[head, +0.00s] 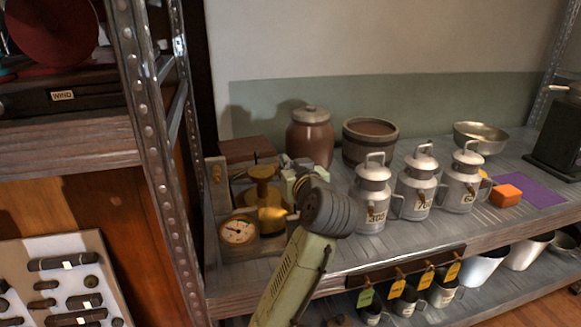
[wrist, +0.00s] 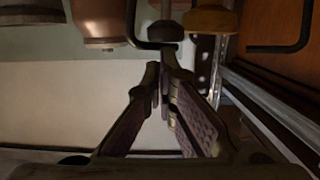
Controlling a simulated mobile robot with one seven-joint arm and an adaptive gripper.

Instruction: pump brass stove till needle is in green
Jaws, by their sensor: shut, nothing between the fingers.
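The brass stove (head: 268,212) stands at the left end of the shelf, with a flat round brass top. A round cream gauge (head: 238,231) faces out at its front left; its needle is a thin dark line, and the green zone is too small to make out. My gripper (wrist: 160,78) is shut and empty in the wrist view, its tips just below a dark round knob (wrist: 165,31) and a yellow-brown knob (wrist: 210,20); I cannot tell whether they touch. In the head view my wrist hides the gripper and part of the stove's right side.
A brown lidded crock (head: 310,140) and a wooden bucket (head: 370,143) stand behind. Several milk cans (head: 372,200) stand to the right, close to my arm. A metal upright (head: 150,110) rises at the left. A rail with tags (head: 400,281) runs below the front edge.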

